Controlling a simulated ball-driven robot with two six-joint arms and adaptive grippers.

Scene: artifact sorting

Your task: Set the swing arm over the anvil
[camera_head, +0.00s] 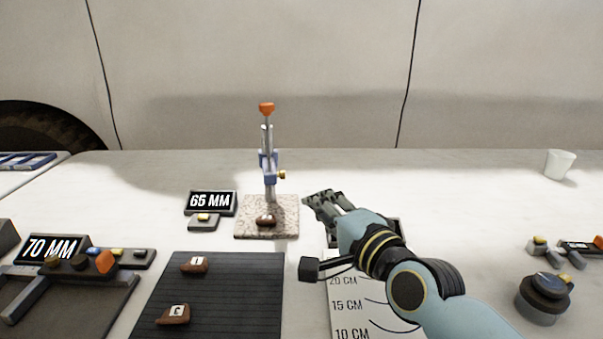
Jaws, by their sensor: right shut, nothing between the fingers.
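A measuring stand with a steel column (269,188) rises from a speckled stone base (250,228) at the middle of the table. A blue bracket (268,164), which looks like the swing arm, sits on the column, with a small brass knob (282,174) at its right and an orange knob (266,108) on top. The anvil cannot be told apart from the base. A brown piece (266,220) lies on the base below the bracket. My right gripper (312,200) is shut and empty, just right of the base, apart from the bracket. My left gripper is out of view.
A dark ribbed mat (225,295) in front holds two labelled brown pieces (194,264). A "65 MM" display (211,203) stands left of the base, a "70 MM" display (52,249) farther left. A ruled sheet (345,290) lies under my right arm. A white cup (559,164) stands far right.

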